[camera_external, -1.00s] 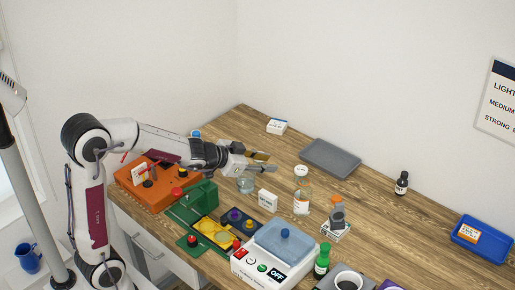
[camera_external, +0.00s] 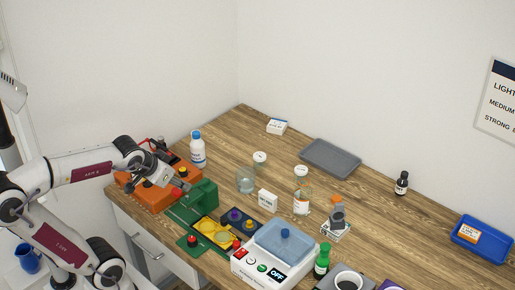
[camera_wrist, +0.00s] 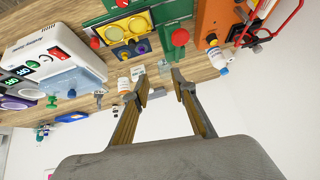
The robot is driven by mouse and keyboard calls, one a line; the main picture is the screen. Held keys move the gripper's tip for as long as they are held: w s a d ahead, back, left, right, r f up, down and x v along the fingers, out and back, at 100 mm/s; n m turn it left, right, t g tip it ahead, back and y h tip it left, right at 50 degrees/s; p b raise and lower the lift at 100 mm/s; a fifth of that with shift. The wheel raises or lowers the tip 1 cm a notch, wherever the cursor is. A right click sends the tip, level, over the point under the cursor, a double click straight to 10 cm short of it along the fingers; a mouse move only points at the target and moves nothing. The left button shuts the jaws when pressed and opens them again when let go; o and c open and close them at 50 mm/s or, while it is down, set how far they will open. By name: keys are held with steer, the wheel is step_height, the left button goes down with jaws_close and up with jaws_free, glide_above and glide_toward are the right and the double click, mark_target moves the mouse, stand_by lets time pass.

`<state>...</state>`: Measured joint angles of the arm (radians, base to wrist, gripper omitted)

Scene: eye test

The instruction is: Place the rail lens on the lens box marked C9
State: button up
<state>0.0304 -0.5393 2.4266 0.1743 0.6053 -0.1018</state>
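A yellow plate with round lens-like openings (camera_external: 213,231) sits in the green device (camera_external: 184,207) at the front left; it also shows in the wrist view (camera_wrist: 113,33). I cannot tell whether the rail lens is part of it. Small white boxes stand on the table: one in the middle (camera_external: 267,200) and one at the back (camera_external: 277,126). Their print is too small to read, so I cannot tell which is C9.
The orange box (camera_external: 148,196) is below my gripper, with a white bottle (camera_external: 197,150) behind it. A beaker (camera_external: 245,181), an orange-labelled bottle (camera_external: 301,202) and a white appliance (camera_external: 262,270) crowd the middle and front. A grey tray (camera_external: 330,157) and blue tray (camera_external: 492,245) are farther right.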

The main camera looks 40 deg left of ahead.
steer(key=s+d+f+g+h, duration=0.1)
steer(key=s+f+g, duration=0.1)
steer(key=s, duration=0.8)
steer(key=shift+d, duration=0.3)
